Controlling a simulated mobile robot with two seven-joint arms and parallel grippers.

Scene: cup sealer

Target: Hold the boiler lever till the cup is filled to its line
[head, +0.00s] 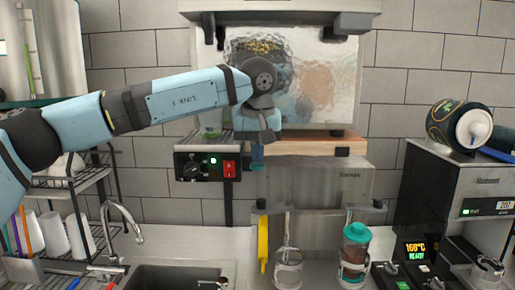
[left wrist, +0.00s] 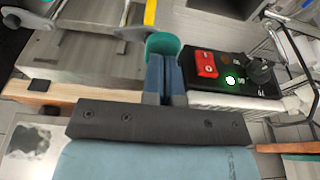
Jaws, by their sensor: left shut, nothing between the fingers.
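My left gripper (head: 258,160) reaches in from the left and points down in front of the steel machine. Its fingers are shut with nothing between them; they also show in the left wrist view (left wrist: 163,68). A teal round part (left wrist: 163,45) lies right at the fingertips; I cannot tell whether they touch it or whether it is the lever. A clear cup with a green tint (head: 210,123) stands behind my arm, partly hidden; its fill line is not readable. My right gripper is not in view.
A control box (head: 208,165) with a knob, green light and red switch is left of my gripper. Below stand a clear glass (head: 288,266) and a teal-lidded jar (head: 355,255). A sink (head: 175,278) and rack (head: 75,185) are left; a black machine (head: 440,200) is right.

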